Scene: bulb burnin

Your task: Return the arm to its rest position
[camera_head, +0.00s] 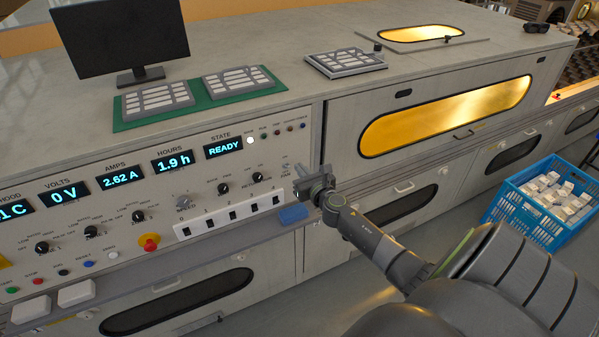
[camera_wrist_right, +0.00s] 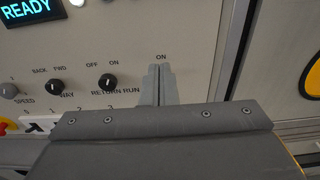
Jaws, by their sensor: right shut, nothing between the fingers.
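My right gripper (camera_head: 300,172) is at the right end of the control panel (camera_head: 150,190), its arm coming in from the right. In the right wrist view its fingers (camera_wrist_right: 158,85) are together and empty. They point at the panel just under an "ON" label, hiding whatever is below that label. I cannot tell whether the fingertips touch the panel. The state display (camera_head: 224,147) reads READY, and it also shows in the right wrist view (camera_wrist_right: 24,10). My left gripper is not in view.
A white switch strip (camera_head: 229,216) and a blue block (camera_head: 293,214) are close to the gripper. A red emergency knob (camera_head: 149,242) sticks out further left. A blue crate (camera_head: 540,205) of boxes stands at the right. A monitor (camera_head: 118,38) and key pads (camera_head: 157,99) sit on top.

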